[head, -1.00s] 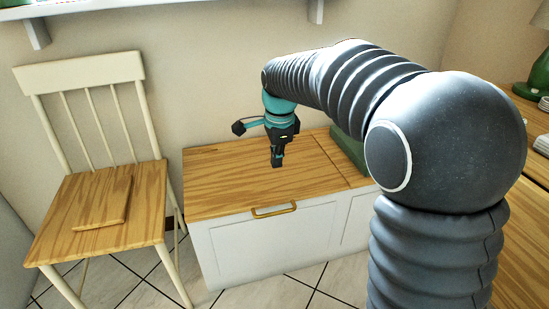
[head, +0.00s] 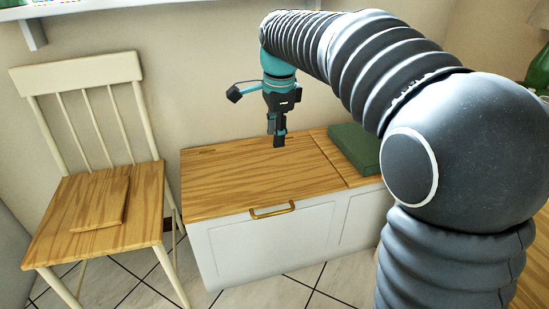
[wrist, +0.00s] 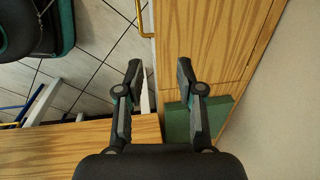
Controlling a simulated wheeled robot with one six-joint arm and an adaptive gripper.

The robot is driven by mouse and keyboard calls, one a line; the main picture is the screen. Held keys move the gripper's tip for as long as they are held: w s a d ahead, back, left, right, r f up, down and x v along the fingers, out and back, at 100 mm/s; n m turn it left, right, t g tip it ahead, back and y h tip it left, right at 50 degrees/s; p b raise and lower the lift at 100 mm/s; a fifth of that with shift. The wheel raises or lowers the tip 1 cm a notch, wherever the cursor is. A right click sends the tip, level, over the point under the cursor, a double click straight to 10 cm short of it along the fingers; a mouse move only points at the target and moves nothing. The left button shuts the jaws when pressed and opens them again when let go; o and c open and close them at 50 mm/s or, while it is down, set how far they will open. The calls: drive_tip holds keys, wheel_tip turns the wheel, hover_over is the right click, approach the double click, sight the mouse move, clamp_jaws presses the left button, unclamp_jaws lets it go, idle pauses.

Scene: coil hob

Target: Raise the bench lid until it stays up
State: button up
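The bench lid (head: 240,180) is a wooden board lying flat and closed on a white bench box (head: 270,250). A brass bar handle (head: 272,210) sits at its front edge; part of it also shows at the top of the wrist view (wrist: 144,20). My gripper (head: 278,143) points down over the back right part of the lid, behind the handle. I cannot tell its exact height above the wood. In the wrist view my gripper (wrist: 159,68) has its two fingers spread with nothing between them.
A green cushion (head: 352,148) lies on the fixed right part of the bench top. A cream chair (head: 75,215) with a wooden seat and a small board on it stands to the left. A wall shelf (head: 150,8) hangs above. Tiled floor is in front.

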drive_tip(key=shift+s+r, duration=0.15)
drive_tip(key=shift+r, duration=0.7)
drive_tip(key=shift+s+r, duration=0.1)
drive_tip(key=shift+r, duration=0.7)
